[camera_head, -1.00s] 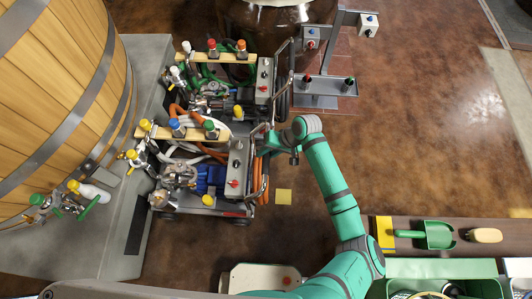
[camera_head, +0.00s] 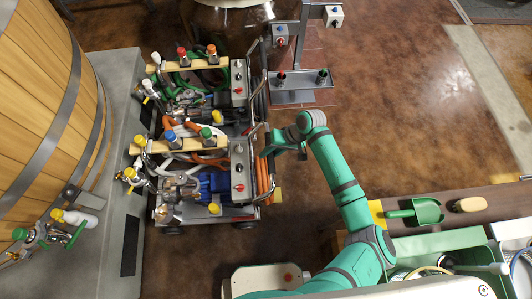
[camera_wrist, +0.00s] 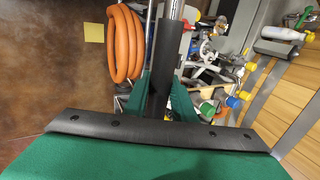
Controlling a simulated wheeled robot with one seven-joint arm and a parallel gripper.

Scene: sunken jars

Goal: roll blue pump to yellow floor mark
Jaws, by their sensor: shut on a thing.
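The blue pump (camera_head: 212,182) is a wheeled cart with a blue motor, a grey control box and coiled orange hoses (camera_wrist: 125,45). My gripper (camera_head: 270,150) is at the cart's right end, shut on its push handle. In the wrist view, the fingers (camera_wrist: 157,100) close around the handle's dark grip (camera_wrist: 164,75). The yellow floor mark (camera_head: 277,195) lies just right of the cart, partly hidden by its right edge in the head view. In the wrist view the yellow mark (camera_wrist: 94,32) shows whole, on bare floor beside the hoses.
A second pump cart (camera_head: 238,75) with green hoses stands close behind. A wooden vat (camera_head: 40,110) on a grey plinth (camera_head: 112,200) is at the left. A metal post stand (camera_head: 300,95) is back right. A bench with a green scoop (camera_head: 425,210) is front right. Brown floor is clear at right.

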